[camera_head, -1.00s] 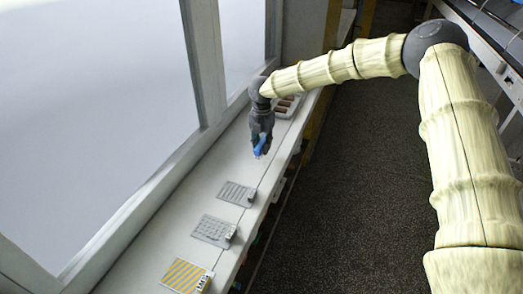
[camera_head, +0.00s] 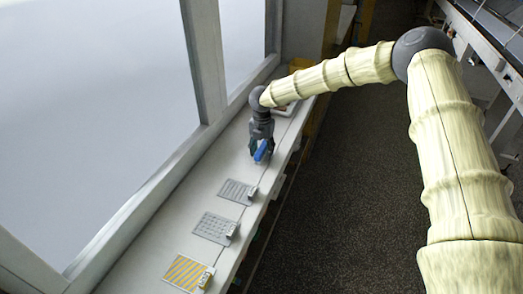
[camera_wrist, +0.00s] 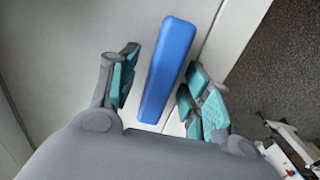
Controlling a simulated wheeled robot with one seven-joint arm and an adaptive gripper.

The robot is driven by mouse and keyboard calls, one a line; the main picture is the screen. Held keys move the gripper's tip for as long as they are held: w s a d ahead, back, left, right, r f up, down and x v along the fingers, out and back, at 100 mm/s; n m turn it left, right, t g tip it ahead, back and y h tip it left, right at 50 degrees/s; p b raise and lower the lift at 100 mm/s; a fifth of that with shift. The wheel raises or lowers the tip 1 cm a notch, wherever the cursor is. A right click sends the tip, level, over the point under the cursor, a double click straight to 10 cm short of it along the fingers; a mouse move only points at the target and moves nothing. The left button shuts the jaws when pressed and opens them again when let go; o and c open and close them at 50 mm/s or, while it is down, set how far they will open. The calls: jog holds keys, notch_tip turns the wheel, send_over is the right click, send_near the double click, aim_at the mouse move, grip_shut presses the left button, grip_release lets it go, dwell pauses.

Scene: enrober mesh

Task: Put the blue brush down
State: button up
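The blue brush (camera_wrist: 167,68) shows as a long blue bar between the two teal-padded fingers of my gripper (camera_wrist: 160,85) in the wrist view. The fingers stand apart, with a gap showing on the brush's left and a narrower one on its right. In the head view the brush (camera_head: 261,151) is at the tips of my gripper (camera_head: 261,155), low over the pale counter (camera_head: 205,185). The brush is slanted. Its underside is hidden, so I cannot tell for sure whether it rests on the counter.
Nearer along the counter lie a grey slotted mat (camera_head: 236,191), a grey dotted mat (camera_head: 212,227) and a yellow-striped mat (camera_head: 184,271), each with a small tag block. A tray (camera_head: 284,108) is behind the arm. A window frame borders the counter's left; dark floor lies right.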

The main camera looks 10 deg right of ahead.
aim_at(262, 148)
notch_tip(262, 148, up, 12)
jog(key=b, duration=0.3)
jog(key=shift+r, duration=0.15)
dwell(0.5)
